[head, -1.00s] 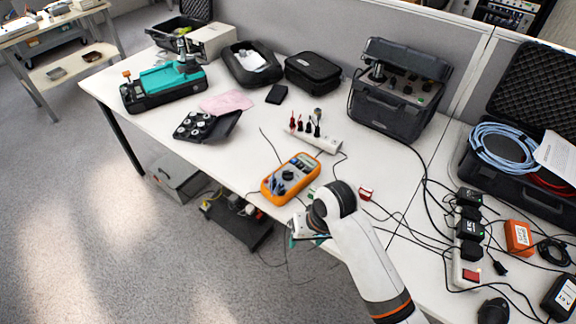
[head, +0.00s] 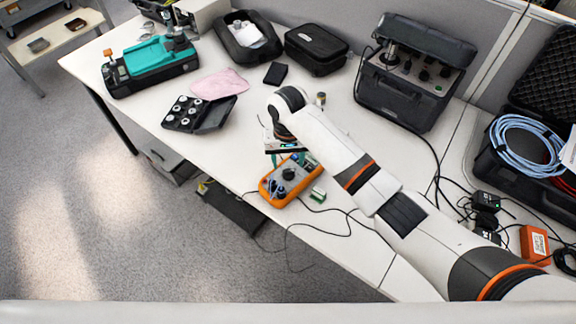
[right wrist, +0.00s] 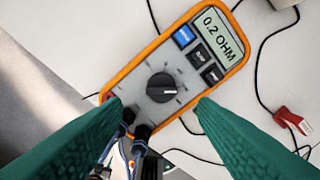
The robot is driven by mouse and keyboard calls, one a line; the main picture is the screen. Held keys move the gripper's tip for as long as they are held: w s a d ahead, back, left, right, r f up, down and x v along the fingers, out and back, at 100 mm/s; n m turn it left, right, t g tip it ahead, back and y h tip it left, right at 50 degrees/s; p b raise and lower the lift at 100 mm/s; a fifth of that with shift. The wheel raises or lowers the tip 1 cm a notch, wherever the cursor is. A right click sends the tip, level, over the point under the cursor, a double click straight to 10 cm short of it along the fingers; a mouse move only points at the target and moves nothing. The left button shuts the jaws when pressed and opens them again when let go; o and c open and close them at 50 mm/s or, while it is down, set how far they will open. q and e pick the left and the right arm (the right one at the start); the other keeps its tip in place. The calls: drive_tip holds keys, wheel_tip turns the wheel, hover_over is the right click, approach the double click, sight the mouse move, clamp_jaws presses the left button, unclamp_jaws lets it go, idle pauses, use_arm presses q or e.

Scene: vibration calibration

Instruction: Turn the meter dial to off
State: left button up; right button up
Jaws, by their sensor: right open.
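The orange multimeter (head: 275,196) lies on the white table near its front edge. In the right wrist view the meter (right wrist: 133,73) shows "0.2 OHM" on its screen (right wrist: 219,35). Its round dark dial (right wrist: 162,87) has a light pointer mark aimed to the right. My right gripper (head: 290,160) is above the meter, fingers down. Probe plugs (right wrist: 135,130) sit in the meter's lower end. My left gripper is in neither current view.
A small green-and-white block (head: 317,195) lies right of the meter. A red connector (right wrist: 290,119) and black cables lie nearby. An open black tray (head: 198,112), a pink cloth (head: 220,84) and a black case (head: 316,50) lie farther back.

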sight(289, 171)
wheel_tip(289, 171, down, 4)
drive_tip(key=shift+w+d+f, duration=0.1)
drive_tip(key=shift+w+f, duration=0.05)
drive_tip(key=shift+f, duration=0.25)
drive_tip(key=c, duration=1)
use_arm(q)
drive_tip(key=w, duration=0.3)
drive_tip(key=shift+w+d+r, duration=0.1)
drive_tip(key=shift+d, duration=0.05)
use_arm(e)
drive_tip(key=shift+o, duration=0.2)
use_arm(q)
drive_tip(key=shift+r, duration=0.1)
